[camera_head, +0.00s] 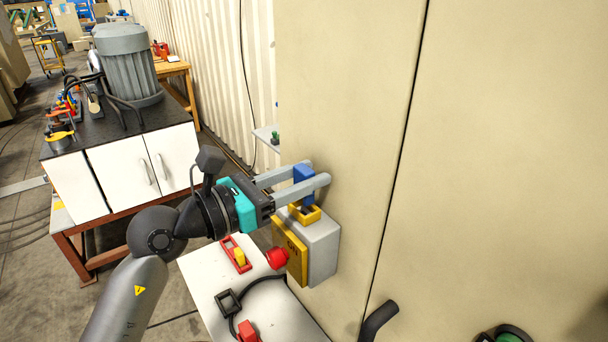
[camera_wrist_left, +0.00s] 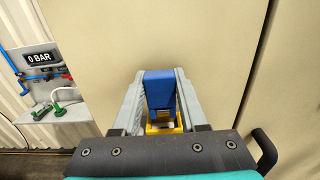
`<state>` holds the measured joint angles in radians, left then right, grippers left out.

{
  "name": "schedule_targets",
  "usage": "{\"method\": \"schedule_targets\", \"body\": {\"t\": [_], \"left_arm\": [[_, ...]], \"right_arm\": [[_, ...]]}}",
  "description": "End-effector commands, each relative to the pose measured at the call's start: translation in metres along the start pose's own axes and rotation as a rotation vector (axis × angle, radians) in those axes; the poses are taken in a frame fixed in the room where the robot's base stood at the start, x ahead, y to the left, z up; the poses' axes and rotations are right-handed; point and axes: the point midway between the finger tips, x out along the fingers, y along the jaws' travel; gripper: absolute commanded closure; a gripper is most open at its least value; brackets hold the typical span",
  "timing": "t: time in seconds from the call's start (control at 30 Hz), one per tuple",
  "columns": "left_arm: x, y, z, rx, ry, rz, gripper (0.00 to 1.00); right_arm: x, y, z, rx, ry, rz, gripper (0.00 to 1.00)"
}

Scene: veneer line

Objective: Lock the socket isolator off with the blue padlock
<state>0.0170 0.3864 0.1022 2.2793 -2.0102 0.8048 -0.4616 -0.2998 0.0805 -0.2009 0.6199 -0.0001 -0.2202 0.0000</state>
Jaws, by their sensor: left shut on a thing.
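My left gripper (camera_head: 316,173) is shut on the blue padlock (camera_head: 304,174), in front of the beige panel. The padlock also shows between both fingers in the left wrist view (camera_wrist_left: 159,88). Right below it is a yellow bracket (camera_head: 304,214) on top of the grey isolator box (camera_head: 324,245); the bracket also shows in the left wrist view (camera_wrist_left: 163,128). I cannot tell whether the padlock's shackle passes through the bracket. My right gripper is out of view.
Below the isolator, a white surface (camera_head: 205,280) holds a red and yellow device (camera_head: 237,254) and a black cable. A cabinet (camera_head: 120,165) with a grey motor (camera_head: 128,62) stands at left. A "0 BAR" sign (camera_wrist_left: 39,58) with blue piping is left in the wrist view.

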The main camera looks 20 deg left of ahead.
Motion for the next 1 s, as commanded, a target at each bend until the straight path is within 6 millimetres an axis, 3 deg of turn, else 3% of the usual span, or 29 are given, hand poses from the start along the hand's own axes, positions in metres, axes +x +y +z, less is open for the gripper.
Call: {"method": "schedule_targets", "body": {"t": [1.0], "left_arm": [[0.000,0.000,-0.015,0.000,-0.001,0.000,1.00]], "right_arm": [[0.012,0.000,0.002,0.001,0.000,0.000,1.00]]}}
